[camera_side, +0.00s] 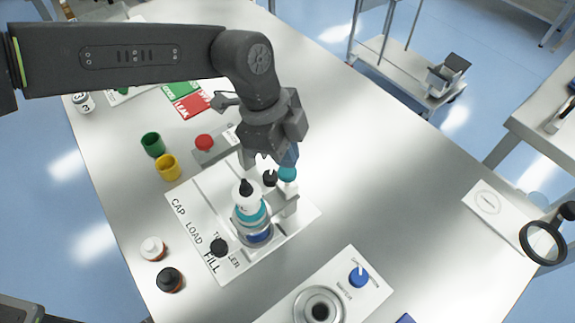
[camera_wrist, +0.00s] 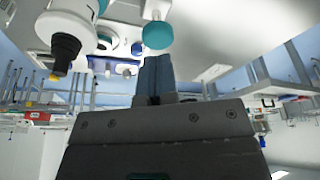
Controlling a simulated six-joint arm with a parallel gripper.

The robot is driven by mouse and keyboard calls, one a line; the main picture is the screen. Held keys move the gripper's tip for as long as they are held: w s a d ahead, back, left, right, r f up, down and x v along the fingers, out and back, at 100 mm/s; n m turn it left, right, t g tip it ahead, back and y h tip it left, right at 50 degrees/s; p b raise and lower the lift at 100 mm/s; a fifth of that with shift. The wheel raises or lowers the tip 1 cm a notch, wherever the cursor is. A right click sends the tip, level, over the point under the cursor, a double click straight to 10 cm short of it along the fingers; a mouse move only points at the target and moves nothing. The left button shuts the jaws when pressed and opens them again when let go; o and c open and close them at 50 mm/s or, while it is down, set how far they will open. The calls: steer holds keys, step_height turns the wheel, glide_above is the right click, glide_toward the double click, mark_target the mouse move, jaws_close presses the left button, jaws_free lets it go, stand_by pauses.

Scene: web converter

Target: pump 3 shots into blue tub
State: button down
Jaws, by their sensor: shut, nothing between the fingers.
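A teal round knob (camera_side: 287,174) tops a pale post (camera_side: 287,203) on the white labelled board; it also shows in the wrist view (camera_wrist: 157,36). Beside it stands a white bottle with a black tip (camera_side: 247,187), which also shows in the wrist view (camera_wrist: 66,48). Below the bottle are a teal band (camera_side: 252,214) and a clear holder. A blue tub-like part (camera_side: 259,236) sits low in that holder, partly hidden. My gripper (camera_side: 289,157) is shut and empty, its fingertips just above the teal knob. I cannot tell whether they touch it.
A green tub (camera_side: 153,144) and a yellow tub (camera_side: 168,167) stand left of the board. A box with a red button (camera_side: 204,143) is behind it. Small bottles (camera_side: 152,248) stand front left. A panel with a blue knob (camera_side: 359,277) is front right. The table's right side is mostly clear.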

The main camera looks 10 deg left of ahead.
mark_target(287, 171)
steer(key=shift+f, duration=0.15)
steer(key=shift+f, duration=1.95)
steer(key=shift+r, duration=2.1)
steer(key=shift+f, duration=0.2)
steer(key=shift+f, duration=1.85)
steer(key=shift+r, duration=2.05)
